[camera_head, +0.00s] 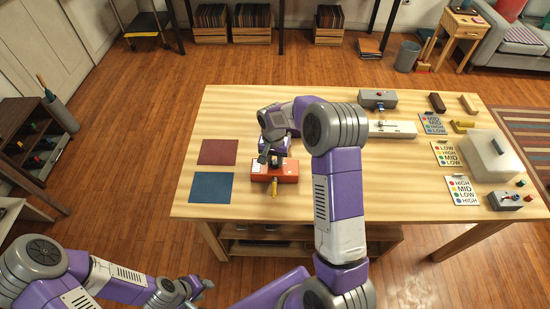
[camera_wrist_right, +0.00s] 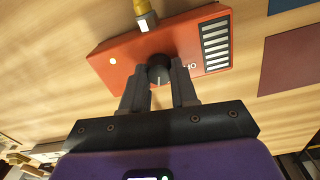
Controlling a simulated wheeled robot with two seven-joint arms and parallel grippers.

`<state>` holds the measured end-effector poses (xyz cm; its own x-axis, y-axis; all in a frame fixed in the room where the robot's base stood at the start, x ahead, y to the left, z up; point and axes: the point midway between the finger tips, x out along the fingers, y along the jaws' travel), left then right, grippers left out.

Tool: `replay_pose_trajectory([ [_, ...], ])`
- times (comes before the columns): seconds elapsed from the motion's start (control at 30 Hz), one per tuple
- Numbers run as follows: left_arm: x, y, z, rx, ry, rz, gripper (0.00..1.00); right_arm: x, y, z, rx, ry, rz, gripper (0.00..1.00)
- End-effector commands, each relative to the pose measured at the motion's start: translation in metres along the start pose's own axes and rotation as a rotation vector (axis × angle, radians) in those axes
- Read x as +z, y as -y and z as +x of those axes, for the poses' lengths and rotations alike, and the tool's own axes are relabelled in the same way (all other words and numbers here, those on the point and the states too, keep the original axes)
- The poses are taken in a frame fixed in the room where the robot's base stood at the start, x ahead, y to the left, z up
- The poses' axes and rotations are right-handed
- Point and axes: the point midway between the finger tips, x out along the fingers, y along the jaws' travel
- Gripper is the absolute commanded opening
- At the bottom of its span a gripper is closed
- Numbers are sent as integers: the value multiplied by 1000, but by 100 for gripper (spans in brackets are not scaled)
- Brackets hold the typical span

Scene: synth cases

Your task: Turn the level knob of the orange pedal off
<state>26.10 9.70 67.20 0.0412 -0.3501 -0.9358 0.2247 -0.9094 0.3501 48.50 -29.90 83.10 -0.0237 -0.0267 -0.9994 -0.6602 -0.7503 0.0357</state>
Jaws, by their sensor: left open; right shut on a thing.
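The orange pedal (camera_head: 288,172) lies on the wooden table, with a yellow plug (camera_head: 274,187) at its near edge. In the right wrist view the pedal (camera_wrist_right: 110,68) shows a dark round level knob (camera_wrist_right: 158,72) with a pale mark, a lit pale dot and a striped white panel. My right gripper (camera_head: 272,160) reaches down over the pedal. Its fingers (camera_wrist_right: 160,82) stand on both sides of the knob and are shut on it. The knob is mostly hidden in the head view. My left gripper (camera_head: 204,286) is open, away from the table at the lower left.
Red (camera_head: 219,152) and blue (camera_head: 211,189) mats lie left of the pedal.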

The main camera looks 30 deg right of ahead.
Motion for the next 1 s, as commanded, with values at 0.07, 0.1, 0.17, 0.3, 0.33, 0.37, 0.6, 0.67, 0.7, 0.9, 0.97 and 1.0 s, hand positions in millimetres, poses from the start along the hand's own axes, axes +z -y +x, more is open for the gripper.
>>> replay_pose_trajectory([
  [0.07,0,-1,-3,0,0,0,43,0,0,-1,1,-2,-74,0],
  [0.1,0,-2,-4,0,0,0,43,0,0,-1,1,-4,-112,0],
  [0.17,0,-2,-6,0,0,0,43,0,0,-1,1,-6,-170,0],
  [0.3,0,-3,-9,0,0,0,43,1,0,-1,1,-10,-302,0],
  [0.33,0,-4,-10,0,0,0,43,1,0,-1,1,-11,-330,0],
  [0.37,0,-4,-10,0,0,0,43,1,0,-1,0,-12,-358,0],
  [0.6,1,-6,-15,0,0,0,43,1,1,-1,1,-21,-586,0],
  [0.67,1,-6,-17,0,0,0,43,1,0,-1,1,-22,-644,0],
  [0.7,1,-6,-17,0,0,0,43,1,0,-1,1,-24,-681,0],
  [0.9,1,-8,-22,0,0,0,43,2,1,-1,0,-31,-871,0],
  [0.97,1,-9,-23,0,0,0,43,2,1,-1,0,-32,-928,0],
  [1.0,1,-9,-24,0,0,0,43,2,1,-1,0,-33,-965,0],
])
